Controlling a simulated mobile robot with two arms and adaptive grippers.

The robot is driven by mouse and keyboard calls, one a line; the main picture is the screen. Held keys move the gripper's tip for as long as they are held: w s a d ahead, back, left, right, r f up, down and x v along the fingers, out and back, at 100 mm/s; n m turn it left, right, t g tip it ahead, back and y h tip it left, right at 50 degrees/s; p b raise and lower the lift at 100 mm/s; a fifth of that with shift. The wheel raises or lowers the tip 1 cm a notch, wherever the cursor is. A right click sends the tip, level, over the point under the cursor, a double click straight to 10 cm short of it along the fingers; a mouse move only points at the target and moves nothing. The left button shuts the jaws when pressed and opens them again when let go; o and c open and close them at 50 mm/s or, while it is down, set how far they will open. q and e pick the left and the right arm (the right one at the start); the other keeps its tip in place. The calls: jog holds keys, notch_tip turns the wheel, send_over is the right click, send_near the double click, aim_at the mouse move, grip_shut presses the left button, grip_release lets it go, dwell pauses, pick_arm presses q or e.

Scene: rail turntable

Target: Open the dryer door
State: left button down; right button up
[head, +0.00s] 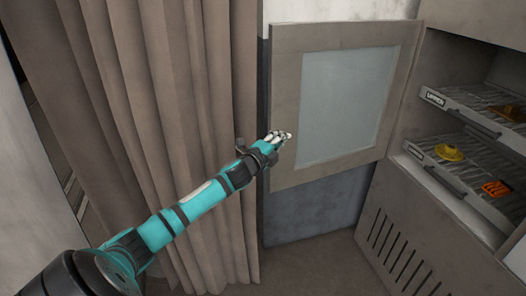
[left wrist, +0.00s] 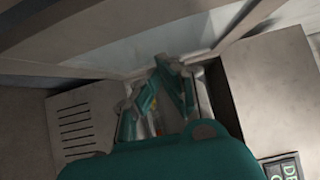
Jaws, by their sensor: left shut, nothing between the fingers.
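The dryer door (head: 282,105), a grey frame with a pale glass pane, stands wide open, swung out to the left of the dryer cabinet (head: 412,225). My left gripper (head: 283,135) is shut and empty at the door's free left edge, in front of the frame; I cannot tell whether it touches. In the left wrist view the shut fingers (left wrist: 165,85) show in front of the pale pane and frame. My right gripper is in neither view.
The open cabinet holds an upper wire rack (head: 462,103) and a lower rack (head: 440,178), with a yellow item (head: 449,153) and an orange item (head: 495,188) on the lower one. A brown curtain (head: 190,90) hangs behind my left arm. Some floor (head: 315,265) below the door is clear.

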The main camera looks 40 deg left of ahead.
pick_arm(q)
jog(key=s+a+b, duration=0.1)
jog(key=s+a, duration=0.1)
jog(key=s, duration=0.5)
jog(key=shift+s+a+f, duration=0.15)
jog(key=shift+a+f, duration=0.2)
jog(key=shift+a, duration=0.05)
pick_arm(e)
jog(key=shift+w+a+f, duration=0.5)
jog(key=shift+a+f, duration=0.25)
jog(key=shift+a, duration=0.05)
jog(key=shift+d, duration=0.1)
